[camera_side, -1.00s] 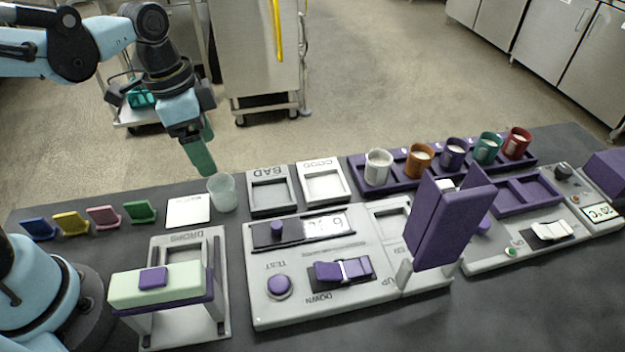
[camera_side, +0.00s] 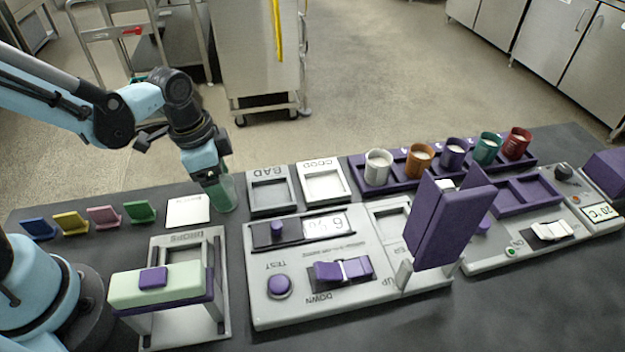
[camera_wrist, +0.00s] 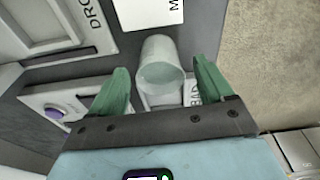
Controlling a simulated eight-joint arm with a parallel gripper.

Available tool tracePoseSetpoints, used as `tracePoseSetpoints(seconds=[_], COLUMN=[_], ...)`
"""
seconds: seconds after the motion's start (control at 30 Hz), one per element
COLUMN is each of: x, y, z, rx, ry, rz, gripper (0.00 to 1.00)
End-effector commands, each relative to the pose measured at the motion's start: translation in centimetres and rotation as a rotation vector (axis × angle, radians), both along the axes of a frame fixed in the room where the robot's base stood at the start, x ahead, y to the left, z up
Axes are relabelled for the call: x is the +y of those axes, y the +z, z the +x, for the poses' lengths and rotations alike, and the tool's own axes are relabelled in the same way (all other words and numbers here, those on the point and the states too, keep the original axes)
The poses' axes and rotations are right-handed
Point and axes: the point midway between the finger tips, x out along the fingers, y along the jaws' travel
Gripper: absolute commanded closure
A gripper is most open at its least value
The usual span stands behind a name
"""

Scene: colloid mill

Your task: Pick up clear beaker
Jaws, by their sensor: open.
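The clear beaker (camera_wrist: 160,62) stands between the two green fingers of my gripper (camera_wrist: 155,85) in the wrist view, with a gap on each side. It is a translucent, pale cup with an open rim. In the side view the beaker (camera_side: 231,205) is mostly hidden behind my gripper (camera_side: 221,192), which reaches down over it from above. My gripper is open, and its fingers are around the beaker without visibly closing on it.
A white card (camera_side: 187,211) lies left of the beaker. The BAD tray (camera_side: 250,206) and GOOD tray (camera_side: 341,194) are to its right. The DROPS stand (camera_side: 222,325) and the grey control panel (camera_side: 330,305) are nearer the camera. Several filled cups, including a white one (camera_side: 377,170), stand in a purple rack.

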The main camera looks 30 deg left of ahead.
Motion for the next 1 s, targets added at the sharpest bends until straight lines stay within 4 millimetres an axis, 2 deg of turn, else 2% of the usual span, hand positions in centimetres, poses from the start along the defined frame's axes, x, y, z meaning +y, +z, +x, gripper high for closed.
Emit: tracePoseSetpoints(seconds=[0.2,0.47,0.83,0.87,1.0], x=[-0.13,-0.13,-0.12,-0.12,-0.12], y=[-1.20,-1.29,-1.27,-1.27,-1.26], z=[0.14,0.12,0.12,0.12,0.12], rx=[-0.001,-0.001,-0.001,-0.001,-0.001], ry=[0.000,0.000,0.000,0.000,0.000], rz=[0.001,0.001,0.001,0.001,0.001], gripper=[0.20,0.20,0.76,0.79,0.80])
